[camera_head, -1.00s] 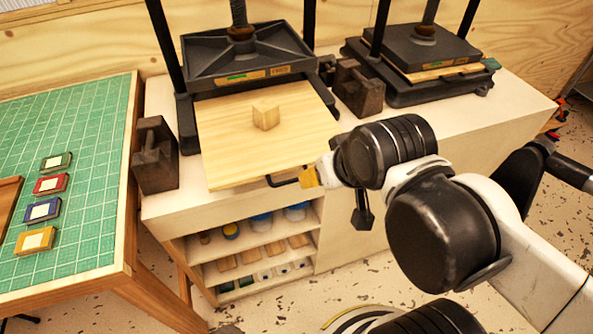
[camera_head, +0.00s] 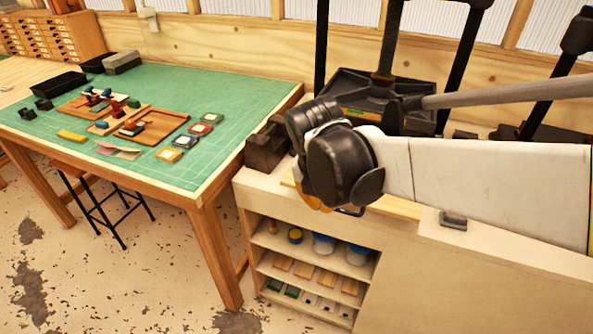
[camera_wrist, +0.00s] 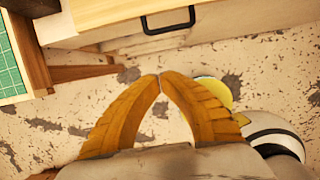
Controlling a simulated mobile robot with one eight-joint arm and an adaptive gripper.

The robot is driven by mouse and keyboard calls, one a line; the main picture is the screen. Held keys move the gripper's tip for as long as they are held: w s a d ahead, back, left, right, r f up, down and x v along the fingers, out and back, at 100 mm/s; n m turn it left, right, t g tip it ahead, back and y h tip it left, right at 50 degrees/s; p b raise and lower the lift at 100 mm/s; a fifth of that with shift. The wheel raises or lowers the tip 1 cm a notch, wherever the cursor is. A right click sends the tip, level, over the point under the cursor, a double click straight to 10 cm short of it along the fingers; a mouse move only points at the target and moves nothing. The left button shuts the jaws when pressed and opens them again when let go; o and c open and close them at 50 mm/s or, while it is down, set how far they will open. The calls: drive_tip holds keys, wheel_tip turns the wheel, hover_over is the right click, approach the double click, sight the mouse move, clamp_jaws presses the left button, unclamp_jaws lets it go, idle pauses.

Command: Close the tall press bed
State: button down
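The tall press (camera_head: 385,92) stands at the back of the bench in the head view. Its pale wooden bed (camera_head: 402,207) is mostly hidden behind my arm, with only its front edge showing. The bed's black handle (camera_head: 350,210) shows just below my wrist. In the wrist view, the handle (camera_wrist: 168,20) is at the top, on the edge of the bed (camera_wrist: 105,12). My gripper (camera_wrist: 160,78) has its orange fingertips together with nothing between them. The fingertips are apart from the handle. In the head view, the gripper is largely hidden behind my wrist.
A dark metal block (camera_head: 265,147) sits left of the bed. Below are shelves (camera_head: 318,262) with jars and blocks. A green-topped table (camera_head: 235,95) with trays and colored tiles stands at left. The speckled floor (camera_head: 120,285) in front is clear.

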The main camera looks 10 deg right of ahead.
drive_tip(key=w+d+f+b, duration=0.4)
drive_tip(key=w+f+b, duration=0.1)
drive_tip(key=f, duration=0.5)
drive_tip(key=shift+w+b, duration=0.25)
drive_tip(key=shift+b, duration=0.2)
